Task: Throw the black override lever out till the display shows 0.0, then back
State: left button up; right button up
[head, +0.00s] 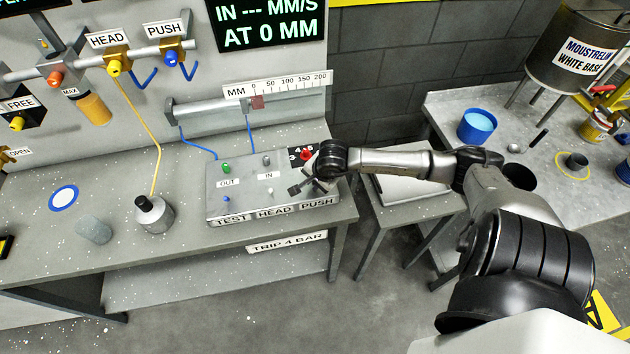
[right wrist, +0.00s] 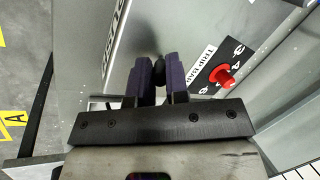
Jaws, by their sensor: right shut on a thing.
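The test box (head: 235,190) stands on the bench, labelled TEST HEAD PUSH along its front, with OUT and IN labels on top. My right gripper (head: 299,187) is low over the box's right end. In the right wrist view, its two dark fingers are shut on a black rounded knob (right wrist: 159,68), which looks like the override lever's end. The rest of the lever is hidden. The black display (head: 265,25) above reads "IN --- MM/S" and "AT 0 MM" in the visible part; its top is cut off. My left gripper is not in view.
A red knob (right wrist: 222,75) on a black dial marked TRIP BAR sits just right of the fingers. A cylinder with a 0–200 MM scale (head: 278,85) is behind the box. A dark-topped grey pot (head: 154,212) and a grey cup (head: 95,229) stand to the left.

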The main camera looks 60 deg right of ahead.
grip_shut()
jog(key=shift+w+d+r+g+y+b, duration=0.1)
jog(key=shift+w+d+g+y+b, duration=0.15)
jog(key=shift+g+y, duration=0.25)
jog(key=shift+w+d+g+y+b, duration=0.4)
jog(key=shift+g+y+b, duration=0.3)
jog(key=shift+y+b, duration=0.2)
jog(key=g+y+b, duration=0.1)
jog(key=y+b, duration=0.1)
jog(key=w+d+m+g+y+b, duration=0.1)
jog(key=g+b, duration=0.1)
jog(key=b, duration=0.1)
jog(key=shift+d+f+y, duration=0.2)
jog(key=shift+y, duration=0.2)
jog(key=shift+w+d+g+y+b, duration=0.15)
jog(key=shift+g+y+b, duration=0.35)
jog(key=shift+b, duration=0.15)
